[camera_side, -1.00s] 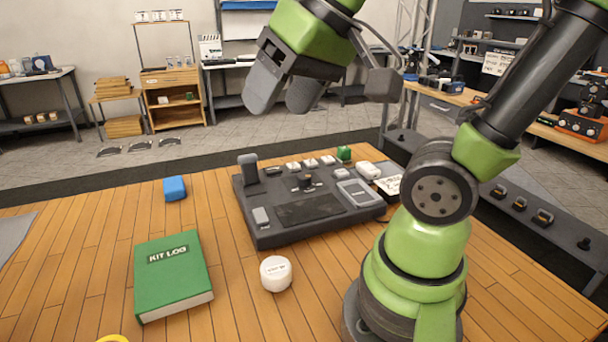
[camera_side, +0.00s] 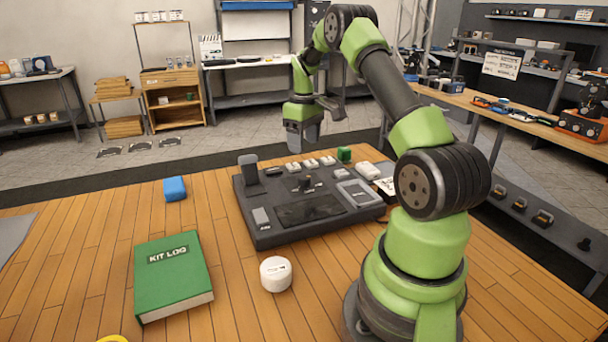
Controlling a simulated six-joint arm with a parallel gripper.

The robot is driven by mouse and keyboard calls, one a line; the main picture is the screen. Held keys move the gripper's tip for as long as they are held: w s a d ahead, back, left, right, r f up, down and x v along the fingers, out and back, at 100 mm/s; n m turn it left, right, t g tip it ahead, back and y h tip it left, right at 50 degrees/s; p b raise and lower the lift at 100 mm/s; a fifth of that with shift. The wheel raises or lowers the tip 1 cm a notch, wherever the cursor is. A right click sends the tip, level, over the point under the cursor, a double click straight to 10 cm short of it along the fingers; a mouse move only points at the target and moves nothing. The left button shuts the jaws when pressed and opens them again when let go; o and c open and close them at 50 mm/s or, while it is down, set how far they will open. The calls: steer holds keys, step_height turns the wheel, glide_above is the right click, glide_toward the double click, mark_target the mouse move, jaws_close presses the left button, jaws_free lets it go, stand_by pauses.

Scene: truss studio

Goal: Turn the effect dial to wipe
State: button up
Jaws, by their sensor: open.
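A dark grey control console (camera_side: 262,226) lies on the wooden table, with a dark screen, sliders, a lever and several white buttons. A small dark dial (camera_side: 305,182) stands upright near the middle of the console, behind the screen; its labels are too small to read. My gripper (camera_side: 303,146) points down above the back of the console, above and behind the dial, and touches nothing that I can see. Its fingers are open and empty, one largely overlapping the other in this view.
A green KIT LOG book (camera_side: 172,275) and a white round tub (camera_side: 276,273) lie in front of the console. A blue block (camera_side: 174,188) is at its left.

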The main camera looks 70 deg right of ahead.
mark_target(304, 176)
step_height(304, 176, down, 10)
steer(key=shift+r, duration=0.15)
stand_by(0.3)
steer(key=c, duration=0.9)
steer(key=shift+m, duration=0.4)
steer(key=m, duration=0.5)
steer(key=shift+m, duration=0.3)
steer(key=m, duration=0.5)
steer(key=shift+m, duration=0.3)
